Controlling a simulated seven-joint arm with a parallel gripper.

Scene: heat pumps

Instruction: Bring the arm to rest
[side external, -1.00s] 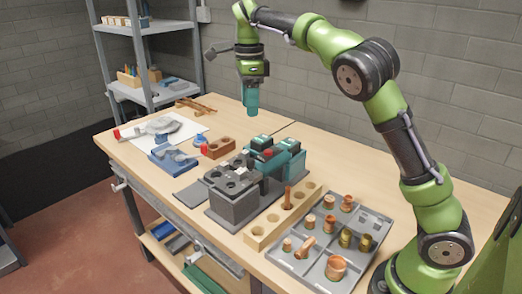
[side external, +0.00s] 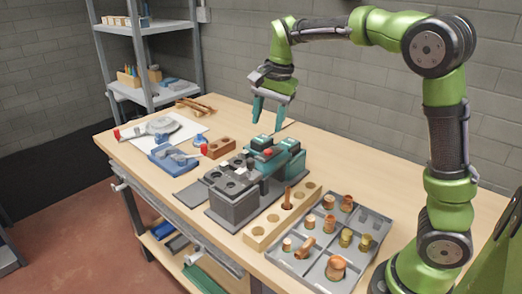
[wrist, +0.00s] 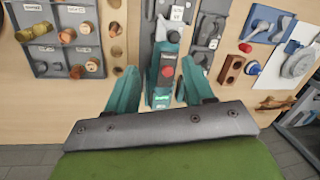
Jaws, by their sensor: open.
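My gripper (side external: 270,112) is open and empty, with its teal fingers pointing down above the back of the workbench (side external: 335,148). In the side view it hangs behind and above the teal and grey fixture (side external: 282,158) with the red button. In the wrist view, my gripper (wrist: 160,88) has its two fingers spread to either side of the fixture's red button (wrist: 167,71), with nothing between them that I can see held. My green and black arm reaches across from the right side of the bench.
A grey tray (side external: 317,268) with copper and brass fittings lies at the front right, beside a wooden block with holes (side external: 262,232). Grey blocks (side external: 234,199), a blue holder (side external: 172,160) and a brown block (side external: 221,147) stand further left. The bench's back right is clear.

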